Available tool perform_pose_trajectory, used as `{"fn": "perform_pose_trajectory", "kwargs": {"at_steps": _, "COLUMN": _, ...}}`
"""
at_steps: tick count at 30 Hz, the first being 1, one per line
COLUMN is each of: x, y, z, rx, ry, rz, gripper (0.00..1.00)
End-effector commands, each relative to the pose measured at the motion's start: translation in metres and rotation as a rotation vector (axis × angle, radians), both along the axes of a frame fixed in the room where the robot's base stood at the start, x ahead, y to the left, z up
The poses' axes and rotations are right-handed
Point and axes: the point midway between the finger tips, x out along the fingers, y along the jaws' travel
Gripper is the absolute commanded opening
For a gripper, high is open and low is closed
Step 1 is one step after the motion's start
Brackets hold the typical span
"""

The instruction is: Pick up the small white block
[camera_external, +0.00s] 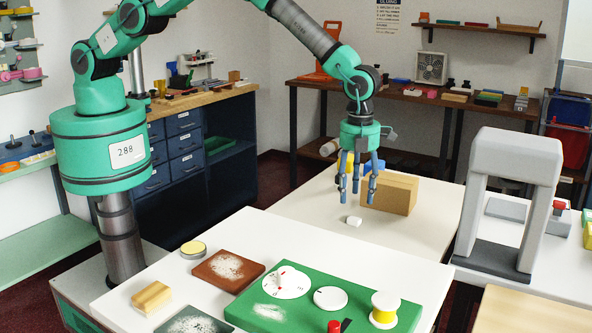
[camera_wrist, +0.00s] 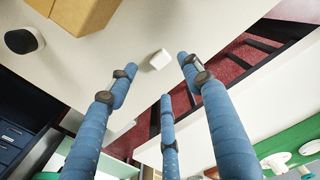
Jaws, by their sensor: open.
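The small white block (camera_external: 354,221) lies on the white far table (camera_external: 300,205), in front of the brown cardboard box. In the wrist view the block (camera_wrist: 159,59) shows whole, just beyond the fingertips. My gripper (camera_external: 357,196) points down above the table, close to the block and a little higher than it. Its three blue fingers are spread open and empty. In the wrist view my gripper (camera_wrist: 157,78) has one finger on the left, one on the right and one below, with nothing between them. The block appears apart from the fingers.
The cardboard box (camera_external: 390,194) stands close behind my gripper. A grey arch-shaped stand (camera_external: 467,200) is to the right. The table left of the block is clear.

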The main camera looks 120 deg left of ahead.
Motion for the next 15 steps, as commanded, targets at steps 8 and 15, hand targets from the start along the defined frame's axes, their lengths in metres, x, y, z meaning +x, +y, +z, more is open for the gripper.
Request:
{"fn": "perform_pose_trajectory", "kwargs": {"at_steps": 8, "x": 0.000, "y": 0.000, "z": -0.018, "rx": 0.000, "ry": -0.001, "rz": 0.000, "gripper": 0.50}}
{"fn": "perform_pose_trajectory", "kwargs": {"at_steps": 15, "x": 0.000, "y": 0.000, "z": -0.018, "rx": 0.000, "ry": -0.001, "rz": 0.000, "gripper": 0.50}}
